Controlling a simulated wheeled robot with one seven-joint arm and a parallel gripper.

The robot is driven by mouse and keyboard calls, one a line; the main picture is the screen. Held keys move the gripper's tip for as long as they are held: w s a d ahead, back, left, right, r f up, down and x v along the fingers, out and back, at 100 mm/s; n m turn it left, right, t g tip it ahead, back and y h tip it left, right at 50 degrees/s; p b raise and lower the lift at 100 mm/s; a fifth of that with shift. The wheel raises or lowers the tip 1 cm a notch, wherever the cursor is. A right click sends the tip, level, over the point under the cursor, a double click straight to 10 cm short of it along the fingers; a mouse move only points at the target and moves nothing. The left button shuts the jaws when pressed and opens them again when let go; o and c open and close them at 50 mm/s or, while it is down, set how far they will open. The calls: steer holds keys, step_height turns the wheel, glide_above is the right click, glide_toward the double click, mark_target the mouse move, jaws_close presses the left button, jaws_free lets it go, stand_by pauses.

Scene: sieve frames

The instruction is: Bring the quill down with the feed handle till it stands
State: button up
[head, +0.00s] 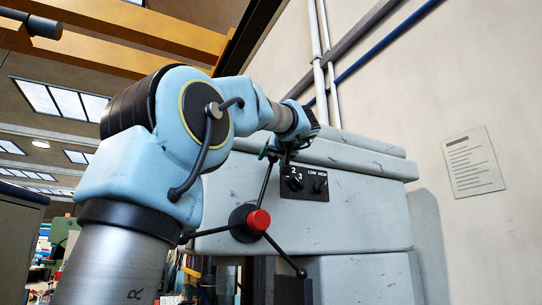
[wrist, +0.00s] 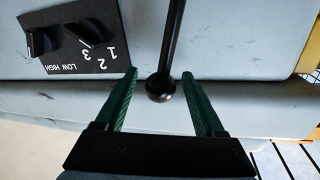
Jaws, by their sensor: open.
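The feed handle (head: 258,220) is on the side of the grey drill head, with a red hub cap and three black spokes. One spoke points up, one left and one down to the right. My gripper (head: 276,152) is at the top end of the upper spoke. In the wrist view my gripper (wrist: 160,74) is open, with one green finger on each side of the spoke (wrist: 172,40) and its ball knob (wrist: 160,88). A gap shows between the spoke and each finger. I cannot make out the quill clearly.
A black panel (head: 305,184) with two knobs marked LOW HIGH and numbers is on the drill head (head: 360,220), close to my gripper. It also shows in the wrist view (wrist: 72,62). The wall with pipes and a sign (head: 473,161) stands behind.

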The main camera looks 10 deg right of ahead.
steer(key=shift+w+a+p, duration=0.2)
steer(key=shift+w+p, duration=0.1)
steer(key=shift+w, duration=0.85)
jaws_close()
stand_by(0.6)
